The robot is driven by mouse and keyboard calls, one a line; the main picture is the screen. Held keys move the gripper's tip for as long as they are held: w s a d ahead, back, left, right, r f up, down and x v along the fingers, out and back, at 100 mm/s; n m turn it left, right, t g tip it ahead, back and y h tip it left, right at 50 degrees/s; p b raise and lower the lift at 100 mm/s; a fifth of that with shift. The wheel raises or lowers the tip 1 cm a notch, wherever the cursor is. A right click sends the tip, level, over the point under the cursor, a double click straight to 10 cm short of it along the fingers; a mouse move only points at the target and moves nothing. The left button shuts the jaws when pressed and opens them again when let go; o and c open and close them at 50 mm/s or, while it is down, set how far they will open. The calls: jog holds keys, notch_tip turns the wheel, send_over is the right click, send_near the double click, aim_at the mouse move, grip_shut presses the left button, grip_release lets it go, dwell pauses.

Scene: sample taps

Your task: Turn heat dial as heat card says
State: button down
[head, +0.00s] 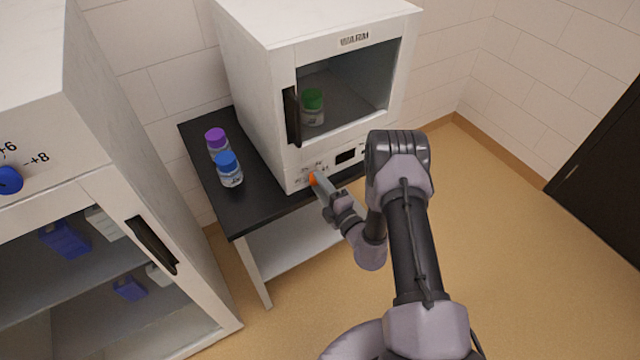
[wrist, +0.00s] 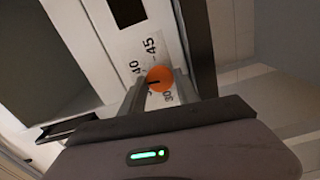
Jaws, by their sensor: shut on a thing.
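The heat dial is an orange knob (head: 313,179) low on the front panel of the white warming cabinet (head: 268,95). In the wrist view the dial (wrist: 160,79) sits between my two fingers, with a dark pointer line on its left part. Printed marks around it include 40 and 45; others are partly hidden by the fingers. My gripper (head: 322,187) is shut on the dial, and it also shows in the wrist view (wrist: 161,85). A small sign (head: 354,39) is above the cabinet's window; its lettering is hard to read. I cannot make out a separate heat card.
The cabinet stands on a black-topped table (head: 205,165), with a purple-capped bottle (head: 216,141) and a blue-capped bottle (head: 229,170) at its left. A green-capped bottle (head: 313,106) is inside. Another white cabinet (head: 115,215) with a blue dial (head: 9,180) is at left. Floor at right is clear.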

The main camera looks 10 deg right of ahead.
jog(key=shift+m, duration=2.2)
jog(key=c, duration=0.9)
grip_release()
jog(key=p+v, duration=0.3)
jog(key=v, duration=1.4)
jog(key=shift+s+p, duration=0.2)
jog(key=shift+p, duration=0.2)
